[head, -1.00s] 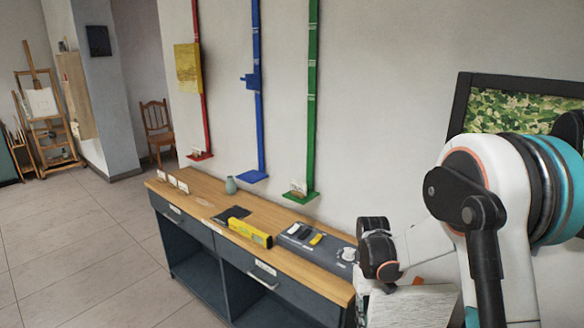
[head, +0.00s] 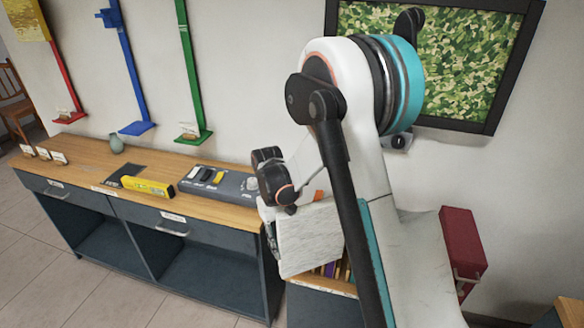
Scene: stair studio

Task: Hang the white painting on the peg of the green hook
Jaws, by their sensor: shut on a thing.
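The white painting (head: 312,240) is a pale, streaked square panel, tilted, in front of the counter's right end. My gripper (head: 268,220) is shut on it near its left edge; the fingertips are small and partly hidden. The green hook (head: 190,75) is a tall green rail on the wall with a small green shelf (head: 193,136) at its foot. Its upper part is cut off by the top of the picture, and no peg shows on the visible part. The painting is apart from the rail, to the right of it and lower.
A blue rail (head: 130,75) and a red rail (head: 62,80) with a yellow painting (head: 25,20) stand left. The counter (head: 85,158) holds a vase (head: 117,145), a yellow box (head: 147,187) and a grey tray (head: 238,189). A red box (head: 462,250) and a framed camouflage picture (head: 437,60) are right.

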